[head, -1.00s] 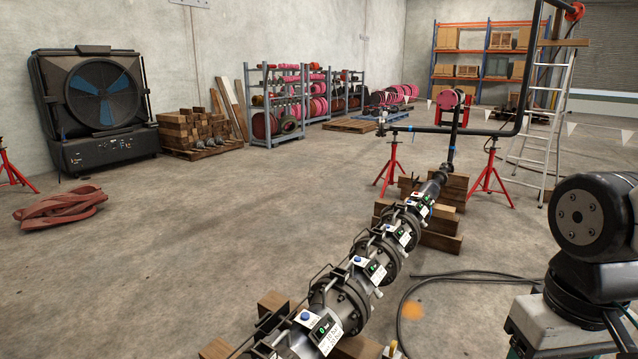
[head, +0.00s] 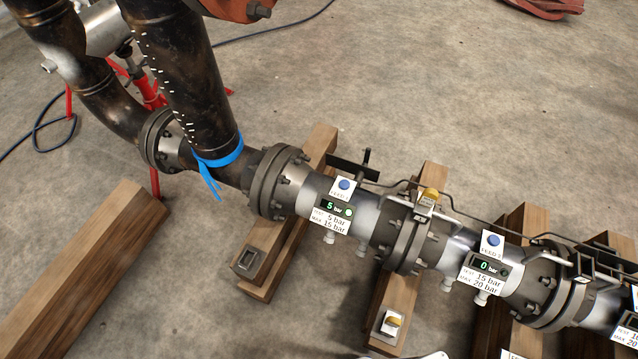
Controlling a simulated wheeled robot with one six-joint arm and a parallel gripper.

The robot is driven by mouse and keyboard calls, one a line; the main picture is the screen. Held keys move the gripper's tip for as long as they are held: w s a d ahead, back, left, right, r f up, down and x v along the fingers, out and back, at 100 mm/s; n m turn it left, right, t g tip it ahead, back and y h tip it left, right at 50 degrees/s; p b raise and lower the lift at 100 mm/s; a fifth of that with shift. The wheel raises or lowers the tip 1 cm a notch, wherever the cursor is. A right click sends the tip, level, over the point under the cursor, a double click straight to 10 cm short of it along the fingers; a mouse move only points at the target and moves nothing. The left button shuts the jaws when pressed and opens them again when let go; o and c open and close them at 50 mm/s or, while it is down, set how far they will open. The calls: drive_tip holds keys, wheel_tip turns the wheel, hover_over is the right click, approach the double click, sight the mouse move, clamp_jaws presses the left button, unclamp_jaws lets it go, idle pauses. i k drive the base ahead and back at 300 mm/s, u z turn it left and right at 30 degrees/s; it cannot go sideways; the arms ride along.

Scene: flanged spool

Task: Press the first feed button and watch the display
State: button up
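The first feed button (head: 344,185) is a blue knob on a white plate marked FEED 1, on top of the flanged spool (head: 311,190). Just below it, a small dark display (head: 328,205) reads 5 bar in green, with a pale round light beside it. The white label (head: 329,221) under it reads test 5 bar, max 15 bar. A second blue button (head: 493,240) sits farther right, with its display (head: 486,266) reading 0 bar over a label of 15 and 20 bar. My gripper is not in view; nothing covers the first button.
Wooden blocks (head: 412,290) lie under the pipe. A dark vertical pipe (head: 190,80) with a blue strap (head: 218,160) rises at the left. Another labelled section is cut off at the right edge.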

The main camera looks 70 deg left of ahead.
sight(344, 185)
drive_tip(key=u, duration=2.05)
drive_tip(key=k, duration=0.35)
drive_tip(key=u, duration=0.1)
drive_tip(key=i, duration=0.45)
drive_tip(key=z, duration=0.05)
